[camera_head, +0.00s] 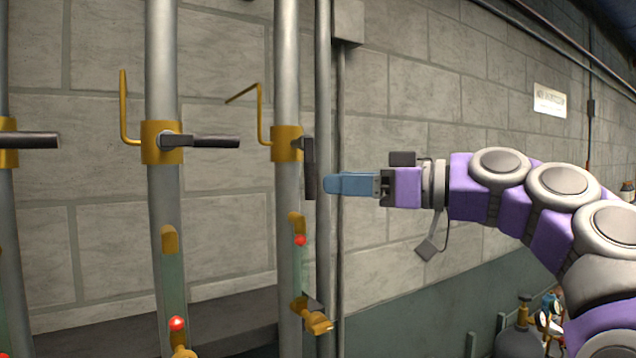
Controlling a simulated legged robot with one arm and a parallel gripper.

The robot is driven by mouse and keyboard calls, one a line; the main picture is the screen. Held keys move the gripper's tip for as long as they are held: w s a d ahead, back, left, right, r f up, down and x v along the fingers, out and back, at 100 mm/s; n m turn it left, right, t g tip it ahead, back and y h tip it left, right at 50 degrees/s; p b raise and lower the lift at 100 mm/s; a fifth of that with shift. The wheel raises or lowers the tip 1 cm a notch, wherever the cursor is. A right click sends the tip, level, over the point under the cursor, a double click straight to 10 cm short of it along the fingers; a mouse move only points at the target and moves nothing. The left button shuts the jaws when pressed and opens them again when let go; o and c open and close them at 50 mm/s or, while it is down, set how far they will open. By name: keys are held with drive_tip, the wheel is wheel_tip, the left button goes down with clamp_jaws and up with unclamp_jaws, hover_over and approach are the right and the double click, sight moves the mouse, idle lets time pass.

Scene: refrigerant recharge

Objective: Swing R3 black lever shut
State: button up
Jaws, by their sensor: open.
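Three grey vertical pipes carry brass valve collars with black levers. No label naming R3 is readable. The black lever on the right pipe (309,168) hangs straight down, roughly along its pipe, from a brass collar (286,144). The black levers on the middle pipe (214,141) and left pipe (38,140) point right, across their pipes. My gripper (328,184) has blue fingers pointing left, just right of the lower end of the right pipe's lever. A small gap shows in the picture; depth is unclear. The gripper is open and holds nothing, its fingers overlapping side-on.
Bent brass rods (124,108) rise beside the middle and right collars. Sight tubes with red balls (300,240) and brass fittings (318,323) sit lower down. A thin grey conduit (340,250) runs close behind the fingertips. A cylinder with gauges (521,335) stands lower right.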

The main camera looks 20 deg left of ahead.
sight(312, 182)
drive_tip(key=a, duration=0.7)
drive_tip(key=shift+w+a+f, duration=0.2)
drive_tip(key=shift+w, duration=0.15)
drive_tip(key=shift+d+r, duration=0.2)
drive_tip(key=shift+d, duration=0.75)
drive_tip(key=shift+c, duration=0.3)
drive_tip(key=c, duration=0.3)
drive_tip(key=shift+s+a, duration=0.15)
clamp_jaws()
